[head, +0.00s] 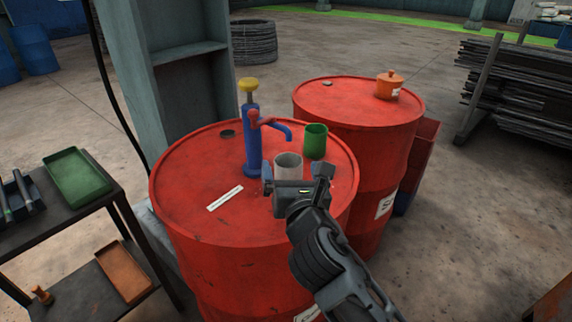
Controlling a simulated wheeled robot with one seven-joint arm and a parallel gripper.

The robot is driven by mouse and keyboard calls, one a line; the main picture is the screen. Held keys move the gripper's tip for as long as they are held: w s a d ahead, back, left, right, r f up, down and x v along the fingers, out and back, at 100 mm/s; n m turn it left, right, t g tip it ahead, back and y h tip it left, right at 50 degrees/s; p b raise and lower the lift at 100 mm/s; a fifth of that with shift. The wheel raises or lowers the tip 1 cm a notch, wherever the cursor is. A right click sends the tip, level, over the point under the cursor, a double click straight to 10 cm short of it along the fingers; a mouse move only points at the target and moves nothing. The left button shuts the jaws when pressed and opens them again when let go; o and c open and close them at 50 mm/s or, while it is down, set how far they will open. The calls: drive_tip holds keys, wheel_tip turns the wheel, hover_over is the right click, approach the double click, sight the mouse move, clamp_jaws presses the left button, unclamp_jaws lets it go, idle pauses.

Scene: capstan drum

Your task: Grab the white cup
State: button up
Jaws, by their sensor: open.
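The white cup (288,165) stands upright on top of the near red drum (188,187), right of the blue hand pump. Its lower part is hidden behind my gripper. My gripper (295,176) is open, with one finger to the left of the cup and the other to the right in the picture. I cannot tell whether the fingers touch the cup.
A green cup (315,142) stands close behind on the right. A white strip (225,198) lies on the drum. A second red drum (350,100) bears an orange pot (389,86).

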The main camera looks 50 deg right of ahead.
sight(291, 177)
drive_tip(key=shift+n+h, duration=0.5)
drive_tip(key=shift+h, duration=0.1)
drive_tip(key=f+b, duration=0.1)
drive_tip(key=f, duration=0.1)
drive_tip(key=w+d+f, duration=0.1)
drive_tip(key=f, duration=0.1)
drive_tip(key=w+d+f+b, duration=0.1)
drive_tip(key=f, duration=0.1)
drive_tip(key=shift+d+f+b, duration=0.2)
drive_tip(key=shift+d+b, duration=0.05)
drive_tip(key=shift+b, duration=0.05)
drive_tip(key=shift+w+d+r+p, duration=0.3)
drive_tip(key=shift+w+d+r, duration=0.1)
drive_tip(key=shift+w+d, duration=0.15)
drive_tip(key=shift+x, duration=2.95)
drive_tip(key=shift+f, duration=0.15)
drive_tip(key=shift+c, duration=0.5)
drive_tip(key=c, duration=1.1)
